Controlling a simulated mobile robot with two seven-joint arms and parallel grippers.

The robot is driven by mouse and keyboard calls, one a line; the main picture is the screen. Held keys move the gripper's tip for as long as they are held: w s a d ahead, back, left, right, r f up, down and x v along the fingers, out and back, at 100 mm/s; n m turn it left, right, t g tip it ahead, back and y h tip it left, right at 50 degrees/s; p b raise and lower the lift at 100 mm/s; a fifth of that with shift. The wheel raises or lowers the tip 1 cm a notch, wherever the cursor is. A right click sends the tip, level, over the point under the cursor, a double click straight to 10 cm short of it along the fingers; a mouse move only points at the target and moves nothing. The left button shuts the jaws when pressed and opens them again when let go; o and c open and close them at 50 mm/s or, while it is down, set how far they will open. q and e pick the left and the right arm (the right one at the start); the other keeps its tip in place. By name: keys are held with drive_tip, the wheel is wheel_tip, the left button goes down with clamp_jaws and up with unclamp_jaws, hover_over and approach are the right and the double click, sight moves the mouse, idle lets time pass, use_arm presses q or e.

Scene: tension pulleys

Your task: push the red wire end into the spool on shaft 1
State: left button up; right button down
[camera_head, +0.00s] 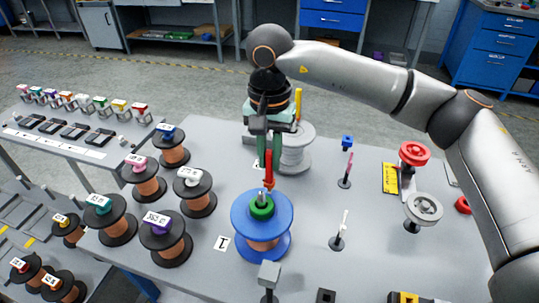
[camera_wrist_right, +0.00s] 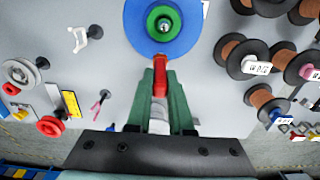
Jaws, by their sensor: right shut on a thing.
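A large spool with a blue flange (camera_head: 242,212) and copper-coloured core stands on the table beside a card marked 1 (camera_head: 222,242). A green ring (camera_head: 261,207) sits at its centre around a shaft tip; the blue flange also shows at the top of the right wrist view (camera_wrist_right: 135,25). My right gripper (camera_head: 266,160) is shut on the red wire end (camera_head: 269,178), which points down over the spool's far side. In the right wrist view the red piece (camera_wrist_right: 160,70) lies between the green fingertips (camera_wrist_right: 160,84), its tip overlapping the flange edge. I cannot tell whether they touch. My left gripper is out of view.
Several copper spools with black flanges, one of them purple-topped (camera_head: 162,226), stand to the left. A grey-white spool (camera_head: 294,150) stands behind the gripper. A grey post (camera_head: 268,275) is in front; a red-topped pulley (camera_head: 414,154) and a grey pulley wheel (camera_head: 423,208) are at right.

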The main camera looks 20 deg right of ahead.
drive_tip(key=shift+f+b, duration=0.6)
drive_tip(key=shift+f, duration=0.2)
idle(0.8)
idle(0.3)
drive_tip(key=c, duration=0.7)
unclamp_jaws()
drive_tip(key=shift+c, duration=0.2)
drive_tip(key=o, duration=0.3)
drive_tip(key=shift+o, duration=0.2)
drive_tip(key=shift+r, duration=0.1)
drive_tip(key=shift+r+p, duration=2.45)
drive_tip(key=shift+r, duration=1)
